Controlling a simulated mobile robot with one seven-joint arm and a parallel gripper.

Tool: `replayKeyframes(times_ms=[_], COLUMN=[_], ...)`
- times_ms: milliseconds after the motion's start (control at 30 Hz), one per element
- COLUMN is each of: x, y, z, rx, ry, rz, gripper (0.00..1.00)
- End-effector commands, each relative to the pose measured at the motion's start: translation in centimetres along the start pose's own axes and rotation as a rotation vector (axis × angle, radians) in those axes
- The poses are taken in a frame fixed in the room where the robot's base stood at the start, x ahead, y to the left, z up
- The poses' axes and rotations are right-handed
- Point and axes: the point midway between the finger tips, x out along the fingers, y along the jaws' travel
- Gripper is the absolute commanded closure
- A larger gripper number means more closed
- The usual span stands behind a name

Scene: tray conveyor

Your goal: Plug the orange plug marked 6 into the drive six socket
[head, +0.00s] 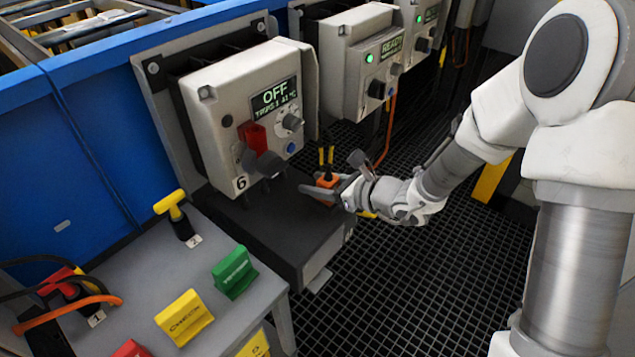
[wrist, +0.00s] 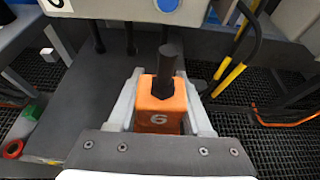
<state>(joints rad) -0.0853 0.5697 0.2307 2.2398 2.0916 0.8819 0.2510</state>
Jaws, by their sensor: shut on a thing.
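The orange plug (wrist: 150,112) is between the two fingers of my gripper (wrist: 160,98) in the wrist view. Its white 6 faces the wrist camera, and a black stub rises from its top. In the head view my gripper (head: 318,190) is shut on the orange plug (head: 327,182), beside the right edge of the dark shelf under the drive six box. The drive six box (head: 225,100) carries a 6 label, an OFF display and a red handle. Black fittings hang from its underside. I cannot tell which opening is the socket.
A grey table (head: 225,320) at lower left holds a yellow-handled tool (head: 175,212), a green block (head: 234,272) and a yellow block (head: 184,317). A second drive box (head: 360,65) with a READY display stands to the right. Dark grating covers the floor.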

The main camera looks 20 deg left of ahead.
Motion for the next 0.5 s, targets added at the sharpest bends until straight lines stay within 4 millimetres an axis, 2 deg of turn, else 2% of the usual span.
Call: replayKeyframes(times_ms=[333,367,500], x=[0.37,0.33,0.32], y=[0.0,0.0,0.0], z=[-0.87,-0.79,-0.76], rx=[0.0,0.0,0.0], ry=[0.0,0.0,0.0], rz=[0.0,0.0,0.0], gripper=[1.0,0.47,0.22])
